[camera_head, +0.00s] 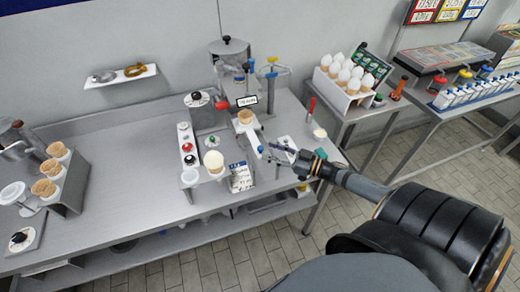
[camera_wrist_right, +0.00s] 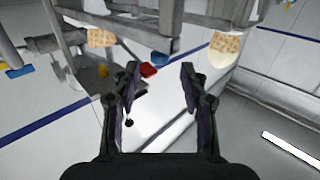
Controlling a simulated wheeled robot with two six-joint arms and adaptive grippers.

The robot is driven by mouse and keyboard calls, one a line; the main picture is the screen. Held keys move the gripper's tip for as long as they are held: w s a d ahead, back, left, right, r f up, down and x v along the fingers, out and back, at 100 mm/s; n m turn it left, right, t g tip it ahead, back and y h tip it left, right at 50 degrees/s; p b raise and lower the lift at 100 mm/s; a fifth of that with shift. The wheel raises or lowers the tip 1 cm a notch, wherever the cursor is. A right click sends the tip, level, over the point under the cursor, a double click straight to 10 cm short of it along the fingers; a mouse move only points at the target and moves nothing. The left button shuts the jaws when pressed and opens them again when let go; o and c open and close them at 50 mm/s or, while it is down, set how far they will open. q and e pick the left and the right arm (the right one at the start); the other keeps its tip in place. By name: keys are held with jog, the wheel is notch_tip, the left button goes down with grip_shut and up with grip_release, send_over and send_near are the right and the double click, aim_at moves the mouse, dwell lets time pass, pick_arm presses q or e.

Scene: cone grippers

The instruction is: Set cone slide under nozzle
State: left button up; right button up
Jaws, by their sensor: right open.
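A waffle cone (camera_head: 245,117) stands upright near the small sign on the dispensing machine (camera_head: 203,112). A pale slide strip (camera_head: 254,138) runs forward from below this cone; I cannot tell whether the cone is exactly under the nozzle, which is hidden. My right gripper (camera_head: 272,149) is beside the strip's front end, on its right. In the right wrist view the gripper (camera_wrist_right: 158,88) has its fingers apart with nothing clearly held. A small black knob (camera_wrist_right: 129,122) is close to its left finger. A bare waffle cone (camera_wrist_right: 102,38) shows at upper left there. My left gripper is out of view.
A cream-topped cone (camera_head: 213,162) stands at the counter's front, left of the slide; it also shows in the wrist view (camera_wrist_right: 224,45). A rack of cones (camera_head: 70,184) is far left. The counter's left middle is clear.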

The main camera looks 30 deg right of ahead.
aim_at(260, 147)
jog(key=x, duration=0.4)
jog(key=shift+w+a, duration=0.15)
jog(key=shift+w, duration=0.15)
jog(key=shift+c, duration=0.9)
jog(key=c, duration=0.7)
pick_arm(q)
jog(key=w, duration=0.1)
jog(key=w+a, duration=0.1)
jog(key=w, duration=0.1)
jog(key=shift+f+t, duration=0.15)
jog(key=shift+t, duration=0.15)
pick_arm(e)
grip_shut()
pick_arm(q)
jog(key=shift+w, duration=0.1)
pick_arm(e)
jog(key=shift+w+a, duration=0.1)
